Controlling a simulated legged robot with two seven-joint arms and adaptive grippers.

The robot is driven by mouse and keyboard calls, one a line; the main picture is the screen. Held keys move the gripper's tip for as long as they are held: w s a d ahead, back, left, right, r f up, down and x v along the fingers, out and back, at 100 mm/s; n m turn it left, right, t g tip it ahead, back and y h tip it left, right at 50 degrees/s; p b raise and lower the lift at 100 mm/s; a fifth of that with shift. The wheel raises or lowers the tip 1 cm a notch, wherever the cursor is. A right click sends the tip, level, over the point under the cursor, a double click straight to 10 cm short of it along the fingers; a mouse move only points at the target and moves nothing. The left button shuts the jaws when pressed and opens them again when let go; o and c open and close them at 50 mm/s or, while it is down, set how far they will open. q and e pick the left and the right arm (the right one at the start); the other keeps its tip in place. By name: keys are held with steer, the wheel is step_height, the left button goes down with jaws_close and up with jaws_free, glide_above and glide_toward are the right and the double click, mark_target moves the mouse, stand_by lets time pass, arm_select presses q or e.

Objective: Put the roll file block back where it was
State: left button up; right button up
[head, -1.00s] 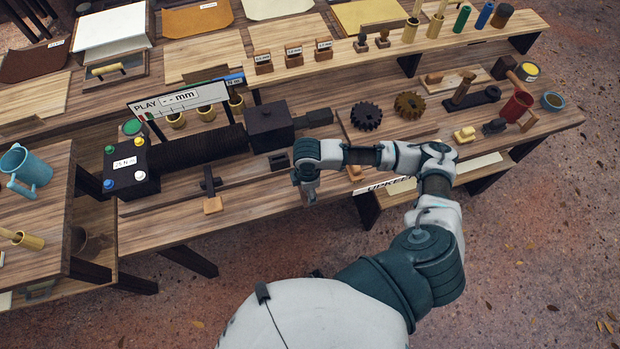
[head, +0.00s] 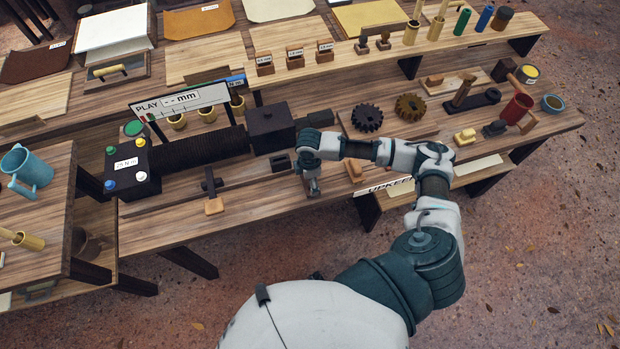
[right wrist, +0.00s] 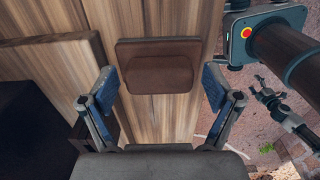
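A brown block with a raised grip on a flat base (right wrist: 155,66) lies on the wooden bench top in the right wrist view. I take it to be the small wooden block (head: 355,171) at the bench's front in the head view; no label on it is readable. My right gripper (right wrist: 160,85) is open, its two blue-padded fingers apart with nothing between them. The block lies beyond the fingertips. In the head view my right gripper (head: 313,188) points down at the bench's front edge, left of the block. My left gripper does not show in the head view.
A dark slotted block (head: 280,163) lies left of my right gripper. A black box (head: 271,124) and dark roller (head: 200,147) stand behind it. A raised board with two gears (head: 388,122) is to the right.

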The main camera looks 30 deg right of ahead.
steer(key=shift+a, duration=0.25)
steer(key=shift+r, duration=0.25)
step_height(320, 180, up, 12)
steer(key=shift+f+p, duration=0.15)
steer(key=shift+p, duration=0.15)
steer(key=shift+d, duration=0.1)
